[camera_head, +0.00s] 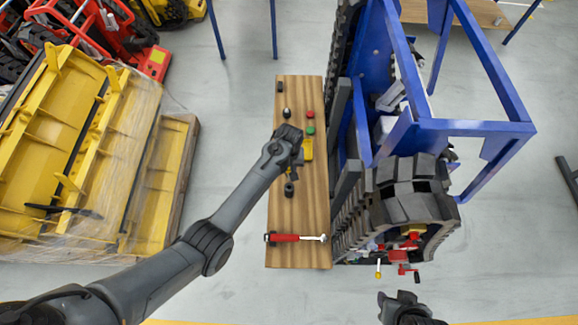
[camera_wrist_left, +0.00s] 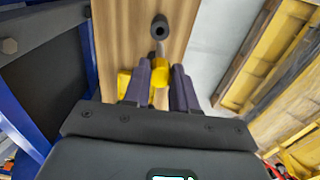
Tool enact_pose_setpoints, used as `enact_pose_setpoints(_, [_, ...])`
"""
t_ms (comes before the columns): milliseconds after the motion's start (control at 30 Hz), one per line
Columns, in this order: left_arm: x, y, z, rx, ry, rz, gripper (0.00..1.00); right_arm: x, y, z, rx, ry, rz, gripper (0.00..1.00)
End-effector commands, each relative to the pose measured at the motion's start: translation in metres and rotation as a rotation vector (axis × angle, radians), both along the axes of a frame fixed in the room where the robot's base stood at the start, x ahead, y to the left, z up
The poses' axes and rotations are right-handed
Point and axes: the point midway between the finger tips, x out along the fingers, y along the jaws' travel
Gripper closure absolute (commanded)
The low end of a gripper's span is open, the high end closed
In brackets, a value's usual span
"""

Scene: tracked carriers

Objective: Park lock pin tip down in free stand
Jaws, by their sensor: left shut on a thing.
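My left gripper (camera_head: 292,140) is over the wooden bench. In the left wrist view its two dark fingers (camera_wrist_left: 162,88) are shut on a yellow part with a short grey shaft, which I take to be the lock pin (camera_wrist_left: 160,71). The shaft points toward a black, round, open-topped stand (camera_wrist_left: 160,27); whether its tip touches the stand I cannot tell. In the head view this stand (camera_head: 289,189) shows just below the gripper. Another black stand (camera_head: 286,113) above it has a silvery top. My right gripper (camera_head: 398,302) is at the bottom edge, its jaws unclear.
The bench (camera_head: 313,205) also carries a red part (camera_head: 310,114), a green part (camera_head: 310,130), a yellow block (camera_head: 307,149) and a red-handled tool (camera_head: 295,238). A blue frame with dark track (camera_head: 450,128) stands close on the right. Yellow pallet goods (camera_head: 100,150) fill the left.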

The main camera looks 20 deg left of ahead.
Motion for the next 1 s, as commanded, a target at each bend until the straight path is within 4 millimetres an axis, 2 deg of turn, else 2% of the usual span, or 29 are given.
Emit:
enact_pose_setpoints(67, [0.000, 0.000, 0.004, 0.000, 0.000, 0.000, 1.00, 0.000, -0.001, 0.006, -0.003, 0.000, 0.002, 0.57])
enact_pose_setpoints(100, [0.000, 0.000, -0.004, 0.000, 0.000, 0.001, 1.00, 0.000, -0.001, 0.000, -0.004, -0.003, 0.003, 0.57])
enact_pose_setpoints(700, [0.000, 0.000, -0.051, 0.000, 0.000, 0.000, 1.00, 0.001, -0.001, -0.033, -0.004, -0.004, 0.003, 0.57])
enact_pose_setpoints(1000, [0.000, 0.000, -0.057, -0.001, -0.001, 0.000, 1.00, 0.002, 0.000, -0.037, 0.001, -0.004, -0.002, 0.57])
